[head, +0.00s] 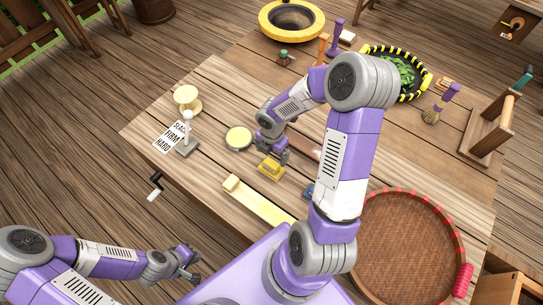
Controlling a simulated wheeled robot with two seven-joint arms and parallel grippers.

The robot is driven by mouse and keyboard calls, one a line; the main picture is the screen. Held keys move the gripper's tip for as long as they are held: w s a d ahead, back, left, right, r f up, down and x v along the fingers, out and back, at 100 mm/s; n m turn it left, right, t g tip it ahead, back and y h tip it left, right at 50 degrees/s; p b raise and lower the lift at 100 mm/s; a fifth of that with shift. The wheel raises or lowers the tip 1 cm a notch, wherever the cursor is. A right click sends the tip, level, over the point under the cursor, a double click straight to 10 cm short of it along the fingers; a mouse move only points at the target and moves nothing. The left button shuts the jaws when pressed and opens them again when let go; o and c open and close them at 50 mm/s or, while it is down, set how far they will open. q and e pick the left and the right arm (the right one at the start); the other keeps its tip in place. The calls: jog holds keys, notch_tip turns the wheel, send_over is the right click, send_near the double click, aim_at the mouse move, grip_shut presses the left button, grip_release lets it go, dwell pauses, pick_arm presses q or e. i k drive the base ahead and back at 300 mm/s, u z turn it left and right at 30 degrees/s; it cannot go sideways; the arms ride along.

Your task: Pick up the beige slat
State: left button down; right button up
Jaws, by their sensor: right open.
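The beige slat (264,206) is a long, pale strip lying on the wooden table near its front edge. It slants from upper left to lower right, with a raised block at its upper-left end; my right arm and body border its lower-right end. My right gripper (273,153) is open and points down, just above a yellow block (269,170) behind the slat. I cannot tell whether it touches that block. My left gripper (190,267) is low at the left, off the table's front edge, apart from the slat; its fingers look spread and empty.
A lettered card (171,137), a white-knobbed lever (187,135) and a round pale disc (239,138) lie left of my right gripper. A large woven tray (400,245) fills the right front. A black-and-yellow pan (375,51) holds green leaves at the back.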

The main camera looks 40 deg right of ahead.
aim_at(270, 213)
jog(key=k, duration=2)
